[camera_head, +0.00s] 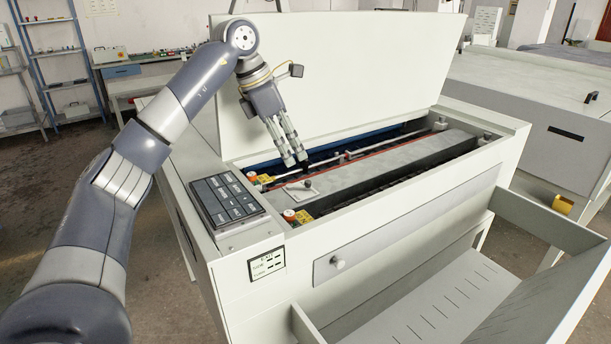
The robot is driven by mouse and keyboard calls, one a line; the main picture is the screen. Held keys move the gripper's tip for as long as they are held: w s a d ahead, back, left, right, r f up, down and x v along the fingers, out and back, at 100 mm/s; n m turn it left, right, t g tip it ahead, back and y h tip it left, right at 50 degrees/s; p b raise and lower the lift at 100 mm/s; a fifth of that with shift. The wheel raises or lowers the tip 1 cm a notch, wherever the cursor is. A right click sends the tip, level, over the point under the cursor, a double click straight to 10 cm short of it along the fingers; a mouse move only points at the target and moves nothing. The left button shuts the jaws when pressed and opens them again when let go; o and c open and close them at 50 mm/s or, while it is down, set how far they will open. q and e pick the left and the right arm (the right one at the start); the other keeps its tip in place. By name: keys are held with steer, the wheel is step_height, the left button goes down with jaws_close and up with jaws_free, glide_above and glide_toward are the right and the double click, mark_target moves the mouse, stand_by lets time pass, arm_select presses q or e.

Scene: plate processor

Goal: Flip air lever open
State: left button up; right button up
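The plate processor (230,265) stands in front of me with its lid (335,70) raised. Inside its open top, a small lever with a dark knob (308,184) sits on a light plate (300,194) near the left end of the grey bar (375,165). My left gripper (296,164) points down into the opening, just above and behind the knob. Its fingers look close together, but whether they are shut or touch the lever cannot be made out. My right gripper is not in view.
A dark keypad (226,199) is on the processor's left top. Orange-capped yellow parts (290,215) sit inside the opening's left end. An open tray (545,222) juts out at the front right. Shelves (55,60) and a bench stand behind on the left.

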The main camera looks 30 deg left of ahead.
mark_target(307, 181)
arm_select(q)
steer(key=x, duration=0.8)
steer(key=shift+w+d+f, duration=0.1)
steer(key=shift+w+f, duration=0.05)
steer(key=shift+f, duration=0.05)
